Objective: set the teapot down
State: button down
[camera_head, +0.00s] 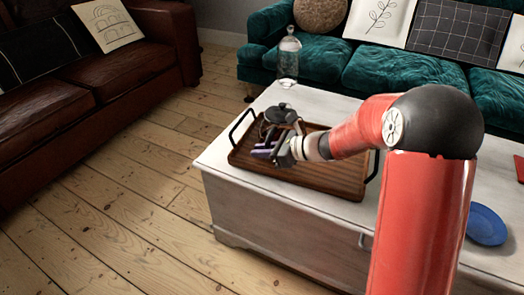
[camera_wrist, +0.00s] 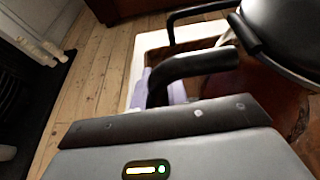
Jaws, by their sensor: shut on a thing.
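The dark teapot (camera_head: 281,114) is over the left part of the wooden tray (camera_head: 330,182), upright as far as I can see. I cannot tell whether its base touches the tray. My gripper (camera_head: 268,150), with lilac fingers, is on the near side of the teapot and shut on it. In the wrist view, the black handle (camera_wrist: 205,64) runs to my gripper (camera_wrist: 165,92), and the glossy teapot body (camera_wrist: 290,30) fills the upper right. The fingertips are partly hidden behind the handle and my gripper's housing.
The tray has raised black handles (camera_head: 241,127) and lies on a whitewashed chest (camera_head: 285,222). A clear glass jar (camera_head: 289,62) stands at the chest's far left corner. A blue plate (camera_head: 487,224) lies at the right. A teal sofa (camera_head: 385,72) and brown sofa (camera_head: 105,80) stand around.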

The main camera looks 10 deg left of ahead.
jog(key=shift+r, duration=0.1)
jog(key=c, duration=1.4)
grip_release()
jog(key=shift+f, duration=0.2)
jog(key=shift+r, duration=0.1)
